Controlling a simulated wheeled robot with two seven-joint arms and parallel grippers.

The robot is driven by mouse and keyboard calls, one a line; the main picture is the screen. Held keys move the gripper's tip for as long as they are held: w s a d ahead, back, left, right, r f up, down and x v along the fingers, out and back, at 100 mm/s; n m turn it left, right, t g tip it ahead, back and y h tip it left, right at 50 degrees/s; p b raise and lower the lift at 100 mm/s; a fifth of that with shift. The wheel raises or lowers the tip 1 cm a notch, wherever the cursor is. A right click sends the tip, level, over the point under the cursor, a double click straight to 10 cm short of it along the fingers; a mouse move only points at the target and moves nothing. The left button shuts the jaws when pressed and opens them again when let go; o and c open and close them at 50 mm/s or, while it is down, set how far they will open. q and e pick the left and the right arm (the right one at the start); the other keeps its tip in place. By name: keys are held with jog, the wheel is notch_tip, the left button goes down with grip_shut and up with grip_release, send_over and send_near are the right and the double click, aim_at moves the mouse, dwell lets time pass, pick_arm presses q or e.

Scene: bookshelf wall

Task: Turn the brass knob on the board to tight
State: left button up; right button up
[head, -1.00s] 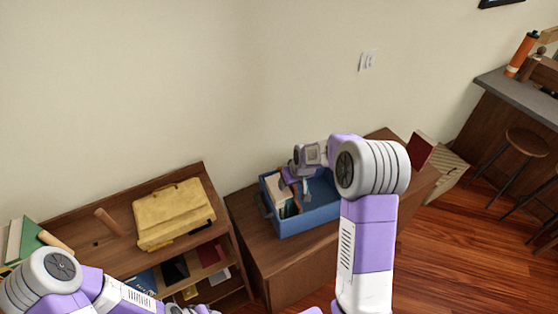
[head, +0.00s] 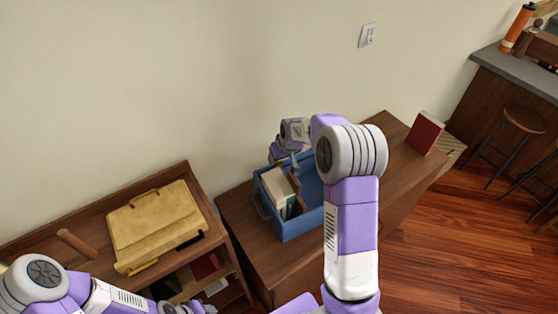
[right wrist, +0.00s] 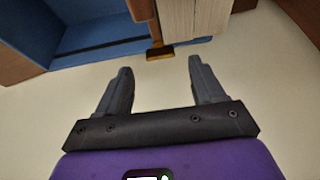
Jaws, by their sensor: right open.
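No brass knob on a board can be made out for certain. In the right wrist view a small brass-coloured piece (right wrist: 160,52) shows beyond my fingertips, by the ends of pale books; I cannot tell whether it is the knob. A brown upright panel (head: 295,188) stands beside the books in the blue crate (head: 303,228). My right gripper (right wrist: 158,68) is open and empty, its fingers apart from the brass-coloured piece. In the head view the right gripper (head: 294,162) is at the crate's back left.
The crate stands on a brown cabinet (head: 385,185) against the wall, with a red book (head: 425,133) at its right end. A yellow case (head: 155,225) and a wooden peg (head: 77,243) are on the left shelf unit.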

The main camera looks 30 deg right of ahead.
aim_at(278, 163)
jog(key=shift+x, duration=2.1)
jog(key=shift+w, duration=0.1)
jog(key=c, duration=1.1)
jog(key=shift+o, duration=0.2)
